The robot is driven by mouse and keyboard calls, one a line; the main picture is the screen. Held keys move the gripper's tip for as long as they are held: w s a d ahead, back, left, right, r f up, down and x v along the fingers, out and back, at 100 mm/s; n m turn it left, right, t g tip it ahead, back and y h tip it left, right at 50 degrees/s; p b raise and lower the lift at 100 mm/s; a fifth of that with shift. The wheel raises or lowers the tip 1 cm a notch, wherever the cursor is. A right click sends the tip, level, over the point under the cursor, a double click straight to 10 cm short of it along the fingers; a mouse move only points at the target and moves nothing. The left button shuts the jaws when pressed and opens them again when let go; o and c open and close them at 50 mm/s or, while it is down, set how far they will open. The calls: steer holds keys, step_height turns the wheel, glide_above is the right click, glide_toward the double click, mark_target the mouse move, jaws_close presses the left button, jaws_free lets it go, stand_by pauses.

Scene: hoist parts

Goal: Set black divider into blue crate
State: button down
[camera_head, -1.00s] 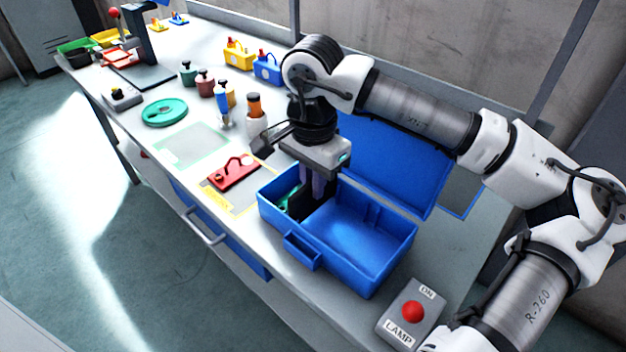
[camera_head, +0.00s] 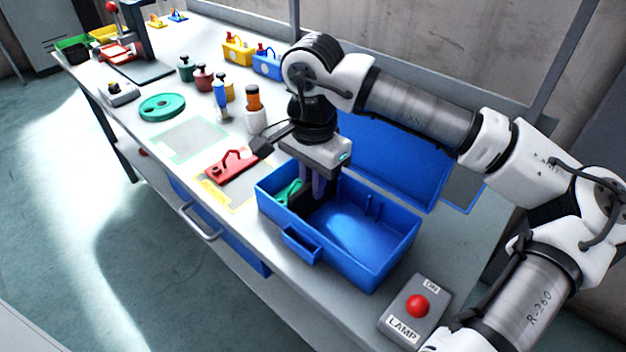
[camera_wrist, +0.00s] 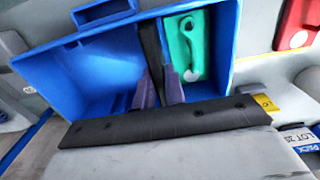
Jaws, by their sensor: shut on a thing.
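The blue crate (camera_head: 345,262) stands open on the bench, and its wall also shows in the wrist view (camera_wrist: 235,30). A green part (camera_head: 289,192) lies in its left end; it also shows in the wrist view (camera_wrist: 186,47). My gripper (camera_head: 318,192) reaches down inside the crate. In the wrist view its purple fingers (camera_wrist: 159,80) are shut on the black divider (camera_wrist: 150,42). The divider stands on edge across the crate, between the green part and the larger empty side. Its lower edge is hidden, so I cannot tell whether it touches the floor.
The crate's blue lid (camera_head: 395,165) is open behind it. A red part (camera_head: 232,165) lies left of the crate. A lamp switch box (camera_head: 416,308) sits at the front right. Bottles, a green disc (camera_head: 162,107) and yellow and blue boxes stand farther back.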

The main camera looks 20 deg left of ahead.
steer(key=c, duration=1.4)
jaws_free()
steer(key=shift+o, duration=0.4)
steer(key=o, duration=0.3)
steer(key=shift+r, duration=0.15)
steer(key=shift+r+p, duration=2.5)
steer(key=shift+r, duration=1.95)
steer(key=shift+f, duration=0.1)
steer(key=shift+s, duration=0.1)
